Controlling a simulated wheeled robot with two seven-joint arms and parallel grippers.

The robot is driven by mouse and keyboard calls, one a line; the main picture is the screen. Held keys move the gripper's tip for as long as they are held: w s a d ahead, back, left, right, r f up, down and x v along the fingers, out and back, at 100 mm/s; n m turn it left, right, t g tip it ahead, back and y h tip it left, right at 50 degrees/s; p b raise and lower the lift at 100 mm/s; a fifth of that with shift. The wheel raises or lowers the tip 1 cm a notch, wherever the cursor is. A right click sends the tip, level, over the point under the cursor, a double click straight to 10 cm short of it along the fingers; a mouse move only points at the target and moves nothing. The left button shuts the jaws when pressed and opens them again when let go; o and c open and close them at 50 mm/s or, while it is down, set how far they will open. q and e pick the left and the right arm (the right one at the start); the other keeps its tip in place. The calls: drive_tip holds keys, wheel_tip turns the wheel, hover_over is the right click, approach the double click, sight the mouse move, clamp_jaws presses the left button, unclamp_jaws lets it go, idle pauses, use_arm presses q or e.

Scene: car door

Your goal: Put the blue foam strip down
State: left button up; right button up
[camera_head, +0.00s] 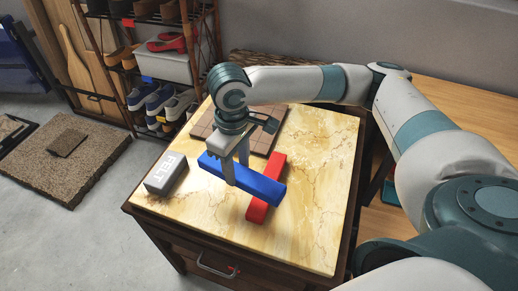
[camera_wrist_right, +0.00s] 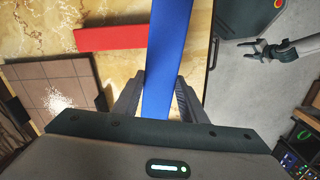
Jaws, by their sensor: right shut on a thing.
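My right gripper (camera_head: 234,180) is shut on the blue foam strip (camera_head: 264,186) near its middle, over the marble-topped cabinet (camera_head: 310,240). The strip runs from upper left to lower right and crosses over a red strip (camera_head: 258,211). I cannot tell whether the two touch. In the right wrist view, the blue strip (camera_wrist_right: 168,40) passes between the right fingers (camera_wrist_right: 160,84), with the red strip (camera_wrist_right: 110,37) beside it. A second gripper, seemingly my left (camera_wrist_right: 257,52), shows small in the right wrist view, its fingers apart and empty, away from the cabinet.
A grey block marked FELT (camera_head: 166,174) lies left on the cabinet top, and a brown tiled board (camera_head: 202,124) lies at the back. The front and right of the top are bare. A shoe rack (camera_head: 120,75) stands behind left, and a wooden bench (camera_head: 460,100) behind right.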

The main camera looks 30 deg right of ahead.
use_arm(q)
drive_tip(key=s+a+r+p, duration=0.1)
drive_tip(key=s+r+p, duration=0.1)
drive_tip(key=s+p, duration=0.4)
drive_tip(key=s+a+r+g+p, duration=0.1)
drive_tip(key=s+r+p, duration=0.1)
drive_tip(key=s+p, duration=0.5)
drive_tip(key=shift+s+a, duration=0.35)
drive_tip(key=shift+s, duration=0.65)
use_arm(e)
drive_tip(key=w+d+n, duration=0.3)
drive_tip(key=d+n, duration=0.3)
drive_tip(key=n, duration=1.4)
drive_tip(key=shift+w+r, duration=0.3)
drive_tip(key=shift+w, duration=0.1)
drive_tip(key=w+a+f+p, duration=0.1)
drive_tip(key=w+a+f, duration=0.1)
drive_tip(key=a, duration=0.1)
drive_tip(key=w+a+f+p, duration=0.1)
drive_tip(key=a+f, duration=0.1)
drive_tip(key=a, duration=0.1)
drive_tip(key=w+a+f+p, duration=0.1)
drive_tip(key=w+a+f, duration=0.1)
drive_tip(key=a+f, duration=0.1)
drive_tip(key=shift+w+a, duration=0.3)
drive_tip(key=shift+a, duration=0.3)
use_arm(q)
wheel_tip(320, 180, up, 3)
drive_tip(key=shift+r, duration=0.2)
